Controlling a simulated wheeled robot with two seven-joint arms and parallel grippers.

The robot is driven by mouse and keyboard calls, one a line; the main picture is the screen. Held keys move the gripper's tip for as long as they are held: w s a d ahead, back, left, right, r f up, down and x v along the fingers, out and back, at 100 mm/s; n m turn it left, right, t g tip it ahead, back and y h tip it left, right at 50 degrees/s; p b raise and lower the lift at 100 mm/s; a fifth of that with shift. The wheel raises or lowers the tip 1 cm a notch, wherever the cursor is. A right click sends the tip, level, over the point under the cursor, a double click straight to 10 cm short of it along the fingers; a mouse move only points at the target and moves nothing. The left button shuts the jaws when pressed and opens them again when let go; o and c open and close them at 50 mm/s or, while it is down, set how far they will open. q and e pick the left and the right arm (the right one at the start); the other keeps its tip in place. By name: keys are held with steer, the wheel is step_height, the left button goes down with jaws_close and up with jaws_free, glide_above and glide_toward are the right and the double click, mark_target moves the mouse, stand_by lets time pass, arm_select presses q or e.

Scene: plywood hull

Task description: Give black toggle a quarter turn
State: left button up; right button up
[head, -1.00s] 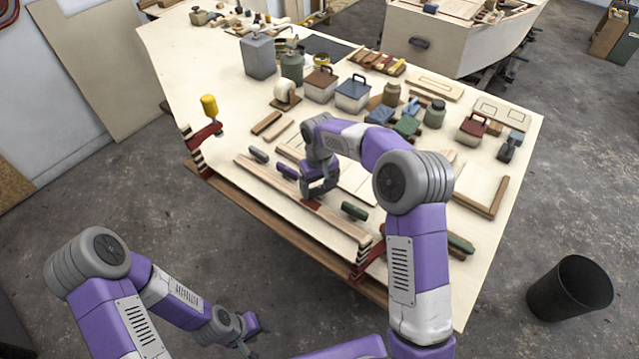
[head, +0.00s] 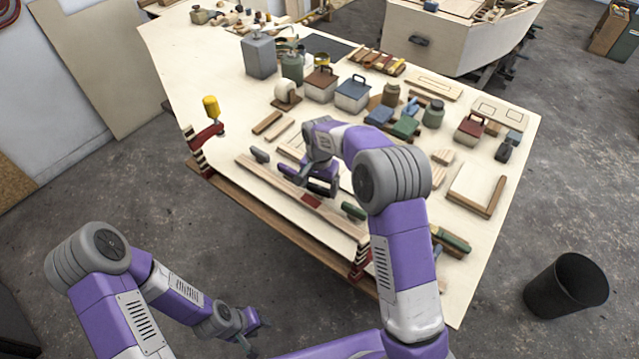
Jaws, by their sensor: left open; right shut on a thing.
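A pale wooden rail (head: 270,177) lies along the near side of the workbench, with small coloured toggles beside it. A grey toggle (head: 260,155), a purple toggle (head: 286,172) and a green toggle (head: 353,211) show. My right gripper (head: 319,186) is shut on a dark piece between the purple and green ones, which looks like the black toggle (head: 325,188). The fingers and wrist hide part of it, so I cannot tell its exact angle. My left gripper (head: 252,328) is open and empty, low over the floor, away from the bench.
A red clamp with a yellow handle (head: 211,108) stands at the bench's left edge, another red clamp (head: 360,258) at the near edge. Boxes, jars and tins crowd the far side, including a blue-lidded box (head: 353,93). A black bin (head: 566,285) stands on the floor at right.

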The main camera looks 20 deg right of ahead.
mark_target(320, 187)
steer(key=shift+r+m, duration=0.1)
steer(key=shift+m, duration=0.5)
steer(key=o, duration=0.8)
steer(key=shift+o, duration=0.2)
steer(key=shift+r+p, duration=0.6)
steer(key=shift+r, duration=3.15)
